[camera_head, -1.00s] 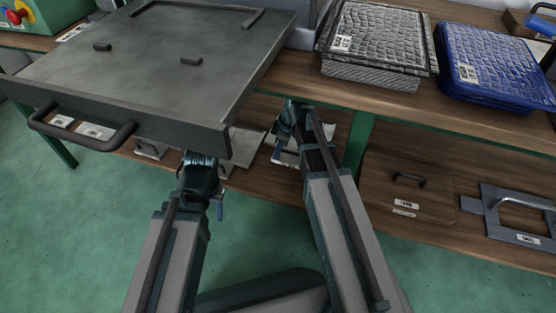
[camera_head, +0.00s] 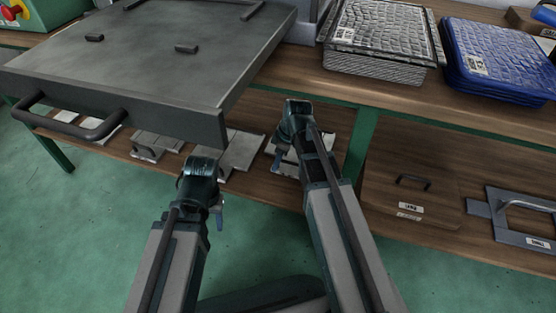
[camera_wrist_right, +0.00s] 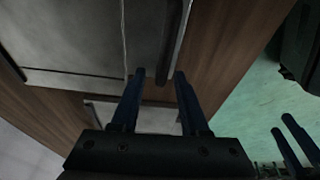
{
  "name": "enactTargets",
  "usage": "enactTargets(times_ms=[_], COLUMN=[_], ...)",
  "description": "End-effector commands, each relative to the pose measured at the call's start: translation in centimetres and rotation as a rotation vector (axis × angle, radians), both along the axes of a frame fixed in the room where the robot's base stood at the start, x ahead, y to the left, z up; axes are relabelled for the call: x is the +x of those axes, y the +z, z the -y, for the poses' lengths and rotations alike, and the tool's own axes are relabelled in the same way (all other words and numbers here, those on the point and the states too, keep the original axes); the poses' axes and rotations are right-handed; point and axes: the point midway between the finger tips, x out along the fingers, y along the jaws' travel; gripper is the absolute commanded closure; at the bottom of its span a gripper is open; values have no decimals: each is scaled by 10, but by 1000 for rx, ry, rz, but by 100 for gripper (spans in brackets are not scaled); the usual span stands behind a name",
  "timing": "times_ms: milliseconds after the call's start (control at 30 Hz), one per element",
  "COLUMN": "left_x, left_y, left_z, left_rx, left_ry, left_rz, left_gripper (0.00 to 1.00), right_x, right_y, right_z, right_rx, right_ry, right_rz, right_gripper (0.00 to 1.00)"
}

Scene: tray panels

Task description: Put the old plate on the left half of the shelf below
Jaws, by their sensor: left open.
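A large grey metal plate (camera_head: 150,65) with a black front handle (camera_head: 70,125) lies on the bench top at the upper left, its front overhanging. I cannot tell if it is the old plate. Several smaller grey plates (camera_head: 243,152) lie on the shelf below (camera_head: 262,190). My left gripper (camera_head: 219,206) is open and empty in front of this shelf. My right gripper (camera_head: 279,158) is over the shelf, partly hidden by its arm. In the right wrist view its fingers (camera_wrist_right: 158,80) are apart, near a dark bar (camera_wrist_right: 177,40) beside a grey plate (camera_wrist_right: 70,35).
A green bench leg (camera_head: 362,145) stands close right of my right arm. Right of it, a brown panel (camera_head: 405,190) and a grey handled plate (camera_head: 515,220) lie on the shelf.

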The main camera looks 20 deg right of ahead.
Motion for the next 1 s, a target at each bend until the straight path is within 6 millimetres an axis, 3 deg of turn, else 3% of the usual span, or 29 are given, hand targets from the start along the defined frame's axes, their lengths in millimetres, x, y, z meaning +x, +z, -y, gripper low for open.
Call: enactTargets(times_ms=[333, 800, 1000], left_x=[0, -1, -1], left_y=[9, 66, 74], left_z=[0, 0, 0], left_rx=[0, 1, 2], left_ry=[0, 0, 0], left_rz=[-1, -4, -5], left_gripper=[50, 50, 50], right_x=[-1, -9, -11], right_y=[10, 66, 74], right_z=[1, 12, 15], right_rx=[0, 0, 0], right_ry=[0, -1, 0], right_rz=[0, 0, 0], right_gripper=[55, 55, 55])
